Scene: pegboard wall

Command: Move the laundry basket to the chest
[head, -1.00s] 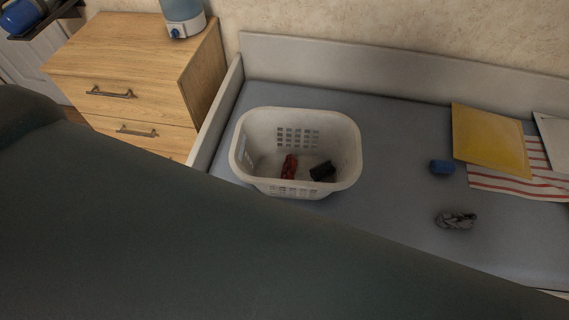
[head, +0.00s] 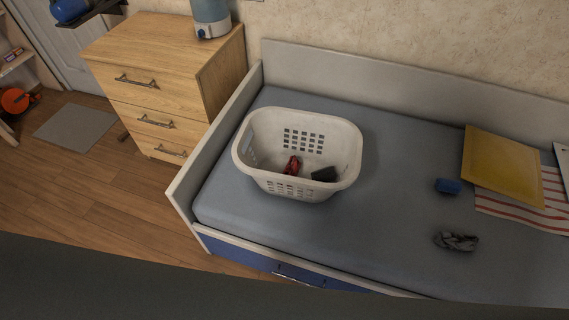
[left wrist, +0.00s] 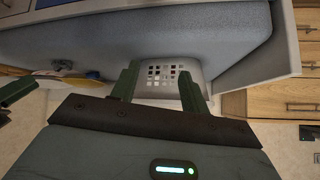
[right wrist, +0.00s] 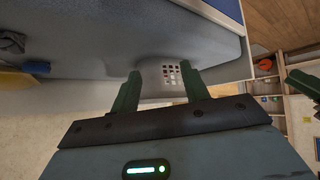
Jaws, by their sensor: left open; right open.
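The white laundry basket (head: 290,185) stands upright on the left part of the bed, with a red item (head: 292,165) and a dark item (head: 324,174) inside. The wooden chest (head: 150,120) with three drawers stands left of the bed. My left gripper (left wrist: 157,85) is open and empty; the basket (left wrist: 160,90) shows beyond its fingers. My right gripper (right wrist: 160,90) is also open and empty, with the basket (right wrist: 172,75) beyond its fingers. Neither gripper shows in the head view. I cannot tell how far the fingers are from the basket.
A blue-and-white dispenser (head: 211,18) stands on the chest top. The bed (head: 390,150) also holds a yellow envelope (head: 503,165), a striped cloth (head: 510,205), a blue item (head: 448,186) and a grey crumpled item (head: 456,241). Wooden floor (head: 105,195) lies open in front of the chest.

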